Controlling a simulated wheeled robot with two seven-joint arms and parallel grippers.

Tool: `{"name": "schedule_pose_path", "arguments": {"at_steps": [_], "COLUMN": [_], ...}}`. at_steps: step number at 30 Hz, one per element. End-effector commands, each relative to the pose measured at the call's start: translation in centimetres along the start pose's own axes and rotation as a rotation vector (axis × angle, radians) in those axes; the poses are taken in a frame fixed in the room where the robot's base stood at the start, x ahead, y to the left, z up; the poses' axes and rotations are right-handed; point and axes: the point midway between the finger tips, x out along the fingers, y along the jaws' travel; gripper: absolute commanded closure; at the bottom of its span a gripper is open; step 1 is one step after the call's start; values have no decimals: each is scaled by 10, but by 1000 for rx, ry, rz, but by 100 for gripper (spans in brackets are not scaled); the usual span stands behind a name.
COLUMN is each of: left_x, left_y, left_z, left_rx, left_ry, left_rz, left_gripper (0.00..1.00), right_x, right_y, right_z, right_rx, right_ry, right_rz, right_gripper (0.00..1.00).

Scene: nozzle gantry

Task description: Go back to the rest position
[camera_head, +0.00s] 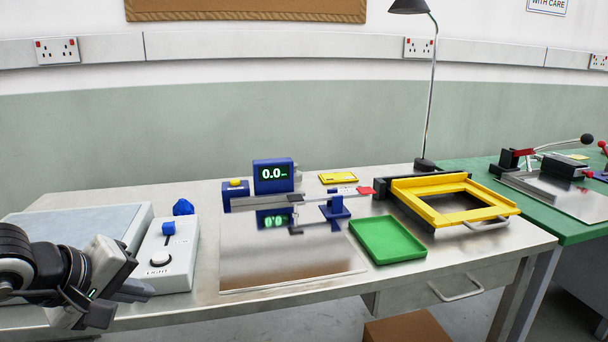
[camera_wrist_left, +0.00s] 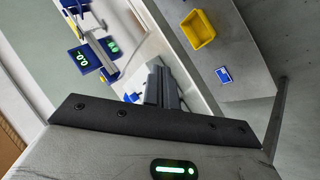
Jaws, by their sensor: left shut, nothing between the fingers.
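My left gripper (camera_head: 138,290) is at the lower left in the head view, by the front of the white light control box (camera_head: 165,265). Its fingers also show in the left wrist view (camera_wrist_left: 165,88), closed together with nothing between them. The control box has a blue slider knob and a black dial. My right gripper is not in the head view.
A metal bench carries a gantry with a blue digital display (camera_head: 273,176) reading 0.0, a green tray (camera_head: 387,240) and a yellow frame (camera_head: 455,198). A blue lump (camera_head: 183,207) lies behind the control box. A yellow bin (camera_wrist_left: 198,29) shows in the wrist view.

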Motion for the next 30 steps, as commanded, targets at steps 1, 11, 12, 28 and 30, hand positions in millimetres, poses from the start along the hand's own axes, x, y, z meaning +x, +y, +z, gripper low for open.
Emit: {"name": "schedule_pose_path", "arguments": {"at_steps": [1, 11, 12, 28, 30], "left_x": [6, 21, 18, 99, 108], "left_y": [1, 35, 43, -100, -129], "left_z": [14, 136, 153, 178, 200], "left_rx": [-45, -686, -860, 1541, 1337], "left_ry": [-56, -645, -773, 622, 469], "left_rz": [20, 186, 201, 78, 78], "left_gripper": [100, 100, 100, 100, 100], "right_x": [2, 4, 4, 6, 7], "right_y": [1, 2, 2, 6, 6], "right_z": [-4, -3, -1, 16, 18], "right_rx": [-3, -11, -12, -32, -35], "right_ry": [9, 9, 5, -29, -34], "right_rz": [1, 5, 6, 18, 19], "right_gripper": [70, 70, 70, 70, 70]}}
